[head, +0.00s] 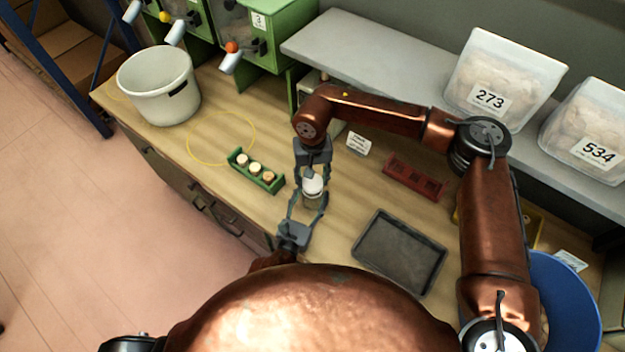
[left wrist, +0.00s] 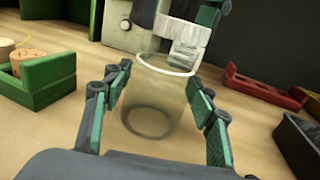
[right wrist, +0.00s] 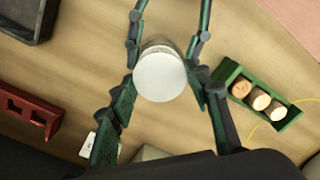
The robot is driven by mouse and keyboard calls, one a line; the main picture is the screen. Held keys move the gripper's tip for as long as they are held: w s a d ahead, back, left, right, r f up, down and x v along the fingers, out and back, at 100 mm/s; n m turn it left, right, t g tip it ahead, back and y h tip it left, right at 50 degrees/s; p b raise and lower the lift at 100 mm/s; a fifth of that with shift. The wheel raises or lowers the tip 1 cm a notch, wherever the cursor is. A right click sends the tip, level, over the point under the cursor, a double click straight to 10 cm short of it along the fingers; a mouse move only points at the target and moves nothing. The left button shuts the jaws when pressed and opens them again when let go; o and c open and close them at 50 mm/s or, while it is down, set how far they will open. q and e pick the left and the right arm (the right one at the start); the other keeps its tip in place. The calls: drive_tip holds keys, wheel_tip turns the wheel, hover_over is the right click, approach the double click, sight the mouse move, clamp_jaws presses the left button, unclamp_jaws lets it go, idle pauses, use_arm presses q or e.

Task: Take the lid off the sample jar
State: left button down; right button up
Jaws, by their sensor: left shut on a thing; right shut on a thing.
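The sample jar (head: 312,200) is clear glass, upright, between the fingers of my left gripper (head: 307,207). In the left wrist view the jar (left wrist: 152,105) stands between both green-padded fingers, which are shut on it. Its pale rim shows in front. The white round lid (head: 313,184) is between the fingers of my right gripper (head: 313,172), which comes from above and is shut on it. In the left wrist view the lid (left wrist: 180,38) appears above the rim, apart from it. In the right wrist view the lid (right wrist: 160,76) hides most of the jar.
A green rack (head: 243,176) with cork stoppers stands left of the jar. A red rack (head: 412,180) and a dark tray (head: 400,252) are to the right. A white bucket (head: 150,92) is at the far left, a blue bin (head: 565,300) at the lower right.

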sight(312, 181)
use_arm(q)
drive_tip(key=shift+f, duration=0.4)
use_arm(e)
drive_tip(key=shift+r, duration=0.1)
drive_tip(key=shift+r, duration=1.9)
use_arm(q)
drive_tip(key=c, duration=1.2)
unclamp_jaws()
drive_tip(key=o, duration=0.4)
drive_tip(key=shift+r, duration=0.3)
